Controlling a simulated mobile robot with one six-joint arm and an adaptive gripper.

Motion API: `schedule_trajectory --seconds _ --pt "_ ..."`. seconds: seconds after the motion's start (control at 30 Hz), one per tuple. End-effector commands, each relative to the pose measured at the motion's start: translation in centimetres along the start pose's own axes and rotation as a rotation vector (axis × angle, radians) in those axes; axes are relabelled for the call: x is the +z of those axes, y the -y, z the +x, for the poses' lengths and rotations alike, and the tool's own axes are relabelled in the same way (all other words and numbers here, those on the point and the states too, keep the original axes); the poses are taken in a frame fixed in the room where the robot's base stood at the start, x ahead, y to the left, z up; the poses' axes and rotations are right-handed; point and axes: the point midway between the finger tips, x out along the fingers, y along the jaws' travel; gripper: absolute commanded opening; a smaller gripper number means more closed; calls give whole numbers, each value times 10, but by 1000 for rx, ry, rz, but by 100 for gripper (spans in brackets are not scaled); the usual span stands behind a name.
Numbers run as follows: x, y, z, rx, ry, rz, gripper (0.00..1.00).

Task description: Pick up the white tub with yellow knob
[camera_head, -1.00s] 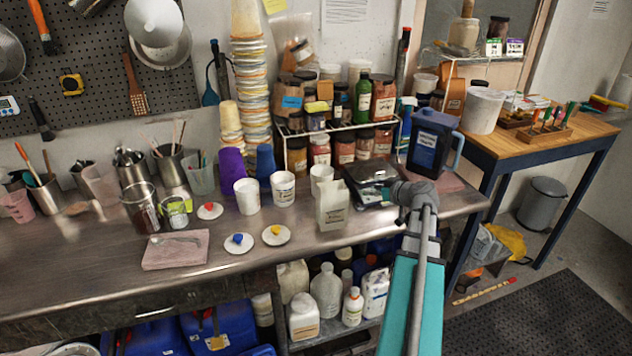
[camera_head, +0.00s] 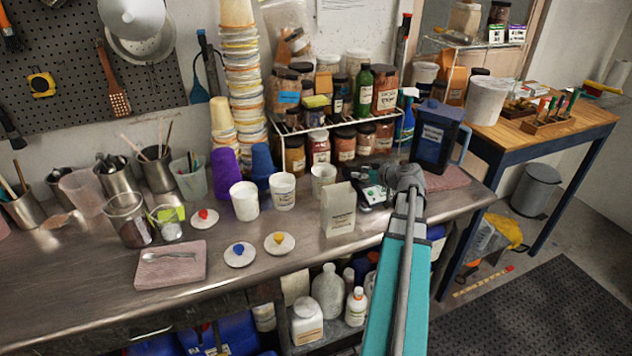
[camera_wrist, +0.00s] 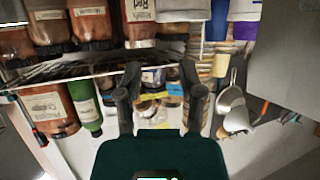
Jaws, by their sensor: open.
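No tub with a yellow knob on it shows. A white lid with a yellow knob (camera_head: 279,242) lies flat on the steel bench. Behind it stand three white tubs without lids: a left one (camera_head: 244,201), a middle one (camera_head: 283,191) and a right one (camera_head: 322,178). White lids with a blue knob (camera_head: 239,254) and a red knob (camera_head: 204,219) lie to its left. My gripper (camera_wrist: 161,75) is open and empty in the wrist view, with shelf jars beyond its fingers. In the head view my arm reaches over the bench right of the tubs, and the fingers cannot be made out.
A white carton (camera_head: 338,209) stands between the lids and my arm. A rack of jars (camera_head: 318,145) is behind the tubs, with a purple cup (camera_head: 224,172) and a blue cup (camera_head: 262,165) to their left. A dark blue jug (camera_head: 434,140) stands right of my arm.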

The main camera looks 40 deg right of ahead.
Motion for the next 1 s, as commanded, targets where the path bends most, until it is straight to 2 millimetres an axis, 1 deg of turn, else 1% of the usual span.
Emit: schedule_trajectory --seconds 0.33,0.47,0.67,0.9,1.0 --pt "-2 6 6 -12 0 -5 49" --pt "-2 7 12 -15 0 -6 49" --pt "-1 8 34 -17 0 -7 49" --pt "-1 8 71 -18 0 -8 49" --pt "-2 9 83 -18 0 -7 49"
